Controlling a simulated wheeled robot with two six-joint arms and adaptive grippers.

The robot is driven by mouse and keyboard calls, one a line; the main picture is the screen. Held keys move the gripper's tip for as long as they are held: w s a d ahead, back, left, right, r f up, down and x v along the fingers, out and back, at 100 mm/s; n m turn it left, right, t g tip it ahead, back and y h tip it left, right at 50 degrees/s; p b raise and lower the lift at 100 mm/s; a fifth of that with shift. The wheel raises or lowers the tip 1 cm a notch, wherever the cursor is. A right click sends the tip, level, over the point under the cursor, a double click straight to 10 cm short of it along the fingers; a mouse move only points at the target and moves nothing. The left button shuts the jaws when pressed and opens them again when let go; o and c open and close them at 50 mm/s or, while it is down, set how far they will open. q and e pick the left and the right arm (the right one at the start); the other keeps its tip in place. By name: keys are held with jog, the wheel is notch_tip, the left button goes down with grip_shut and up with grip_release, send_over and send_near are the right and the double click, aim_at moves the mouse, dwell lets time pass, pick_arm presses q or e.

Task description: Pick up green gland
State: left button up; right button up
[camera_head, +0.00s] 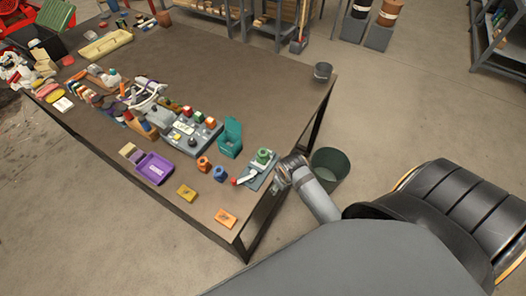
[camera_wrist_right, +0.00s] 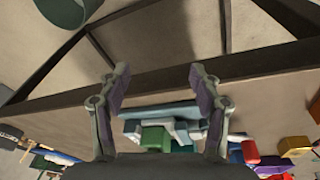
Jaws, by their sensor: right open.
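The green gland (camera_head: 263,156) sits on a small grey fixture plate (camera_head: 252,183) near the right edge of the table in the head view. In the right wrist view a green block-like part, which looks like the gland (camera_wrist_right: 155,138), shows between and behind my fingers, with the plate (camera_wrist_right: 160,110) beside it. My right gripper (camera_head: 282,176) is at the table edge, just right of the plate. In the right wrist view its fingers (camera_wrist_right: 158,80) are spread and nothing is between the tips. My left gripper is in neither view.
The brown table (camera_head: 255,75) carries a teal holder (camera_head: 230,138), a purple bin (camera_head: 154,168), an orange part (camera_head: 204,164), a blue part (camera_head: 219,173) and a grey board (camera_head: 192,138) with coloured parts. A dark bucket (camera_head: 330,165) stands beside the table. The table's far right is mostly clear.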

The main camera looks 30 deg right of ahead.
jog(key=w+r+n+p, duration=0.1)
jog(key=w+r, duration=0.3)
jog(key=r, duration=0.4)
notch_tip(320, 180, up, 8)
jog(key=n+g+p, duration=0.1)
jog(key=n+g, duration=0.1)
jog(key=n, duration=0.1)
send_over(262, 151)
jog(key=f, duration=0.1)
jog(key=b, duration=0.1)
jog(key=f+b, duration=0.1)
jog(key=shift+s+a+f+y, duration=0.25)
jog(key=shift+s+f+y, duration=0.05)
jog(key=shift+f+y, duration=0.1)
jog(key=shift+f, duration=0.95)
jog(key=shift+w+d+f+p, duration=0.15)
jog(key=shift+f+p, duration=0.25)
jog(key=shift+f, duration=1.1)
jog(key=shift+w+d+f+p, duration=0.1)
jog(key=shift+f+p, duration=0.25)
jog(key=shift+f, duration=1.15)
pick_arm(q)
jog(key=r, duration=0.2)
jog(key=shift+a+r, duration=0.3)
pick_arm(e)
jog(key=c, duration=1.3)
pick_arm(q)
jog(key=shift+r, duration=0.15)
pick_arm(e)
jog(key=shift+r, duration=0.2)
